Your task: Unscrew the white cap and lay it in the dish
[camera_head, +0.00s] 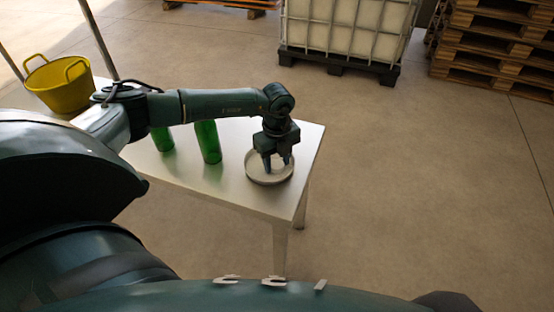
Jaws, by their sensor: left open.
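A pale round dish (268,182) sits near the right end of the metal table. My left gripper (276,164) points down over the dish, its fingers open and apart, with the tips at or just above the dish. A green bottle (208,142) stands upright on the table to the left of the dish. A second green bottle (161,138) stands further left, its top hidden behind my left arm. I cannot make out the white cap; the gripper covers part of the dish. My right gripper is not in view.
The light metal table (235,197) has bare surface in front of the bottles. A yellow tub (62,90) stands at the far left. A caged white container (345,28) and stacked wooden pallets (495,45) are at the back. The floor at the right is clear.

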